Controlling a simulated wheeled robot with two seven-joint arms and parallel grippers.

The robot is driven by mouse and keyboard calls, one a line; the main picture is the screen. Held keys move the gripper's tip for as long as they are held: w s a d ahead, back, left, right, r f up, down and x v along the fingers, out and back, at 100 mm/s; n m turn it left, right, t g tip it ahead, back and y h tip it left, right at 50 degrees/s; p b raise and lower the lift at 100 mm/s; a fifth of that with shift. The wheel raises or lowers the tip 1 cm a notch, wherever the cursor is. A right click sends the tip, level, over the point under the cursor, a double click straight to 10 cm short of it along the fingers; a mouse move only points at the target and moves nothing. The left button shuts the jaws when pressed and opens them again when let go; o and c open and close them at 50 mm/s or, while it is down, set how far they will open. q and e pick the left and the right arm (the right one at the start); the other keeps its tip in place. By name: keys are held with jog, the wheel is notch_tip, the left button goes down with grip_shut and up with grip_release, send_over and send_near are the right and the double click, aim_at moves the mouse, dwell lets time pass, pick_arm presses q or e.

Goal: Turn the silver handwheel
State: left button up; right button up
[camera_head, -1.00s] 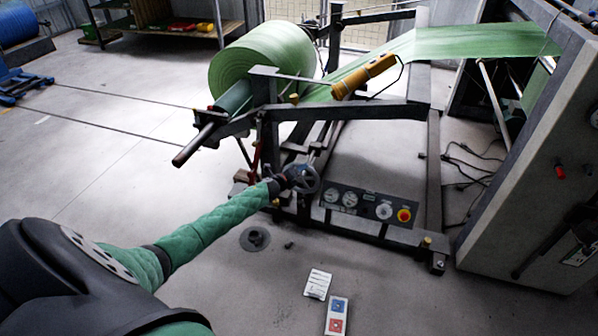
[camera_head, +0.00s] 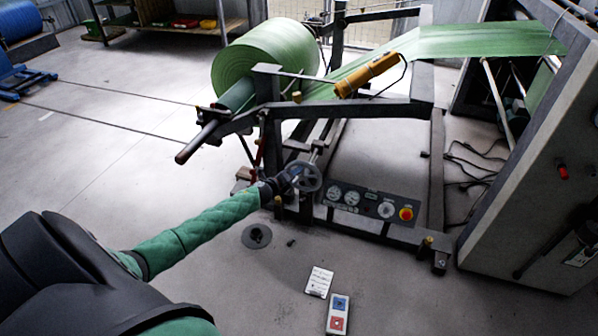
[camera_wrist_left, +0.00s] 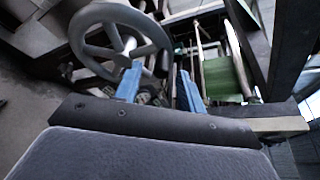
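The silver handwheel (camera_head: 311,180) is on the near side of the green-roll unwind stand, left of its gauge panel. In the left wrist view the handwheel (camera_wrist_left: 77,32) fills the upper left, with its round rim, spokes and hub showing. My left gripper (camera_head: 290,178) is at the wheel's left side in the head view, small and dark there. In the wrist view the left gripper's (camera_wrist_left: 159,78) two blue fingers stand apart, close to the wheel's lower right rim. I cannot tell whether they touch the rim. My right gripper is in neither view.
A gauge panel (camera_head: 372,203) with a red-and-yellow button is right of the wheel. The green roll (camera_head: 262,62) and its shaft (camera_head: 200,140) are above. A white card (camera_head: 319,281) and a control box (camera_head: 338,314) lie on the floor. Open floor is at left.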

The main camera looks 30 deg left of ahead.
pick_arm(q)
jog(key=shift+v, duration=0.95)
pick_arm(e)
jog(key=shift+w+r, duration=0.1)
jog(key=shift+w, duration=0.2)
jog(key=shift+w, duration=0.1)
